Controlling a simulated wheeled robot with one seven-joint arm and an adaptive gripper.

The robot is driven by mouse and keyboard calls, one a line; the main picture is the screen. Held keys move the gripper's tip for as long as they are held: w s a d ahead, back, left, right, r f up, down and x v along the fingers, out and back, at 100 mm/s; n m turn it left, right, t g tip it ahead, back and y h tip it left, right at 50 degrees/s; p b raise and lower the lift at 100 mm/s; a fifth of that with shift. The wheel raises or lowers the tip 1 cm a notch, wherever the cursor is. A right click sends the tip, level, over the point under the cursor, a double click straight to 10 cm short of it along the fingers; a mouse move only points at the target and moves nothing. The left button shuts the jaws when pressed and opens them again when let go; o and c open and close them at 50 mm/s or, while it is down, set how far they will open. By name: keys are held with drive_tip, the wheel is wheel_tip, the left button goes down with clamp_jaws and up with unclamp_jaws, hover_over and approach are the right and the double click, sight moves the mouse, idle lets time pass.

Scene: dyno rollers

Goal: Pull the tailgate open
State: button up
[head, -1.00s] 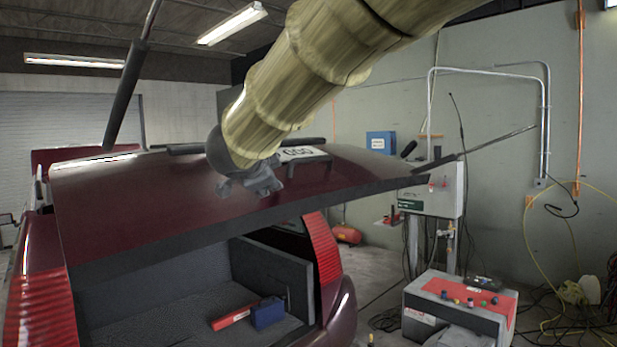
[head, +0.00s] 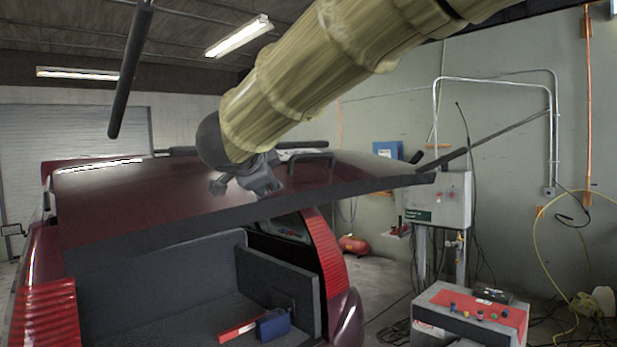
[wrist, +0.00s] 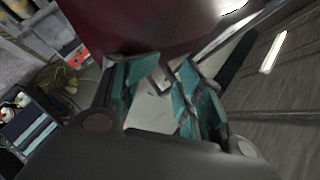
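The dark red tailgate (head: 150,195) of the car is swung up and stands almost level above the open cargo bay (head: 150,290). A dark handle (head: 312,162) and part of a white number plate show on it. My gripper (head: 248,186) is at the tailgate's outer face, left of the handle; whether it touches cannot be told. In the wrist view the teal fingers (wrist: 155,85) stand apart with a gap between them, and nothing is clearly held. The dark red panel (wrist: 140,25) shows just beyond the fingertips.
A red and blue item (head: 258,326) lies in the cargo bay. A grey machine with a red top (head: 470,310) and a grey control box (head: 437,200) stand at right. Floor between car and machine is mostly clear.

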drive_tip(key=shift+s+a+r, duration=0.2)
drive_tip(key=shift+s+r, duration=0.3)
drive_tip(key=shift+s, duration=0.15)
drive_tip(key=shift+s+a+r, duration=0.25)
drive_tip(key=shift+s+r, duration=0.3)
drive_tip(key=shift+s, duration=0.1)
drive_tip(key=shift+s+a+r, duration=0.2)
drive_tip(key=shift+s+r, duration=0.3)
drive_tip(key=shift+s, duration=0.15)
drive_tip(key=shift+c, duration=0.4)
